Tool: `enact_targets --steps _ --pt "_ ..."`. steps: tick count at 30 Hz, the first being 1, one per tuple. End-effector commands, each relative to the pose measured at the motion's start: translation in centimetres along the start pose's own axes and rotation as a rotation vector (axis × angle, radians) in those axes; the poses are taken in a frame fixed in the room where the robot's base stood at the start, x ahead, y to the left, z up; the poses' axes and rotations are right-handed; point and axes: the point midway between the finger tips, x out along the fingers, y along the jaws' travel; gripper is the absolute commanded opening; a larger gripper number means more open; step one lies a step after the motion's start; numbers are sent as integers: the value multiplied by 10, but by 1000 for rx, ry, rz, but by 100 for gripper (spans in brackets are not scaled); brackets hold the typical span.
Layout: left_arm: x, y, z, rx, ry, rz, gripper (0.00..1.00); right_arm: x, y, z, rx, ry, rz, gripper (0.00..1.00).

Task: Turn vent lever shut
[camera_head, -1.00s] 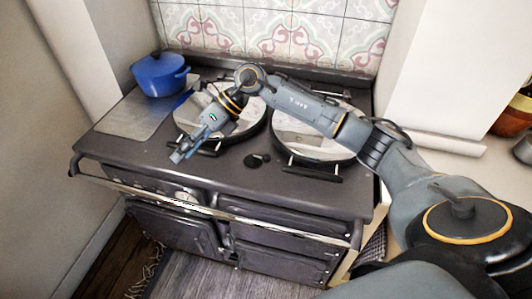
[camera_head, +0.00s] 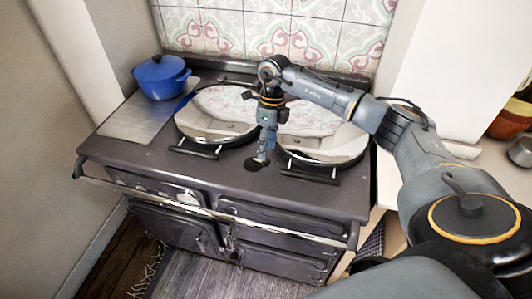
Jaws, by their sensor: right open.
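The vent lever (camera_head: 252,165) is a small dark round piece on the stove top, between the two lids and near the front. My right gripper (camera_head: 263,156) points down right at it, and its fingertips hide part of the lever. The right gripper is open, but I cannot tell whether its fingers touch the lever or straddle it. My left gripper is out of view.
Two shiny round lids, left (camera_head: 214,122) and right (camera_head: 343,149), with dark front handles flank the lever. A blue pot (camera_head: 160,78) stands at the back left by a metal plate (camera_head: 133,124). A rail (camera_head: 150,192) runs along the stove's front.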

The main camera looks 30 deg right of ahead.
Motion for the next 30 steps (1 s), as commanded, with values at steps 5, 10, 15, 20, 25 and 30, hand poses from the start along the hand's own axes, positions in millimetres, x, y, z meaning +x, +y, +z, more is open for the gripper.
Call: enact_targets --steps 5,10,15,20,25,30 --pt "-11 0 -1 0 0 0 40 27 1 0 2 2 2 48" --pt "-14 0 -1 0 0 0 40 40 1 0 -1 0 2 48" --pt "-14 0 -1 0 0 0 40 43 0 0 0 -1 1 48" --pt "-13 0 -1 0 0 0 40 43 0 0 0 -1 1 44" --pt "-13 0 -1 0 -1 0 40 43 0 0 0 -1 1 9" --pt "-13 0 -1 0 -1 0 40 42 0 0 0 -1 1 0"
